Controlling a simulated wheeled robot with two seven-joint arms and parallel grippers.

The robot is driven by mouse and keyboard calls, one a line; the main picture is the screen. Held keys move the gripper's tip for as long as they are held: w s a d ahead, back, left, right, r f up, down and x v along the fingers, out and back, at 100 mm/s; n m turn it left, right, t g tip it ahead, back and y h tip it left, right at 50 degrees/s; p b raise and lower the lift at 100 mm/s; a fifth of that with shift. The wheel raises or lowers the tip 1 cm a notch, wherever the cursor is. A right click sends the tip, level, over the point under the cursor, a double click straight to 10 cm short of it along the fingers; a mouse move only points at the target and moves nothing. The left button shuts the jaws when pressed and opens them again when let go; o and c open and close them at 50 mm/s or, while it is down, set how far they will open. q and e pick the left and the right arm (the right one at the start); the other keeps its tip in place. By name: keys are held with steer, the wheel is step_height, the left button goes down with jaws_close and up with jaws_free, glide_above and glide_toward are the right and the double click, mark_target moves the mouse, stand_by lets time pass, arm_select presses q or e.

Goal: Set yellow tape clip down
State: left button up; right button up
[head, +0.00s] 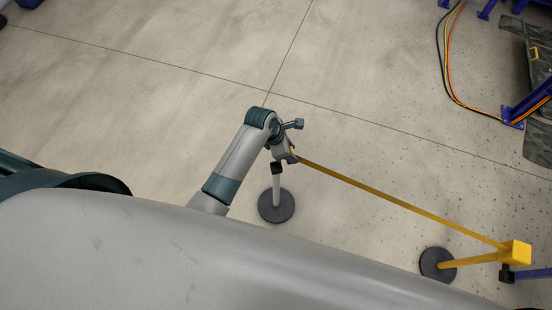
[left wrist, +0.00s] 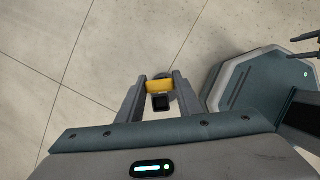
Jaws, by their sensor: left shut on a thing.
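My left gripper (head: 290,157) is shut on the yellow tape clip. The clip (left wrist: 159,86) shows as a yellow block between the two fingers in the left wrist view. A yellow tape (head: 400,202) runs taut from the clip to the yellow head (head: 515,253) of a yellow post at lower right. A grey post (head: 276,187) with a dark top and a round black base (head: 276,206) stands just below the gripper. Its dark top (left wrist: 160,103) shows right beside the clip in the left wrist view. I cannot tell whether clip and post touch.
The yellow post has a round dark base (head: 437,264). Black and orange cables (head: 450,85) and blue metal frame parts (head: 525,108) lie at upper right. The concrete floor is clear at upper left and centre. Dark prongs at the wrist view's right edge may be my right gripper.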

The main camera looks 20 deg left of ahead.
arm_select(q)
steer(key=a+f, duration=0.1)
steer(key=s+a+f, duration=0.1)
steer(key=a, duration=0.1)
steer(key=a+f, duration=0.1)
steer(key=shift+s+a, duration=0.25)
steer(key=shift+a, duration=0.1)
steer(key=shift+p, duration=0.3)
step_height(320, 180, down, 3)
steer(key=shift+f, duration=0.5)
steer(key=shift+f, duration=0.1)
steer(key=o, duration=1)
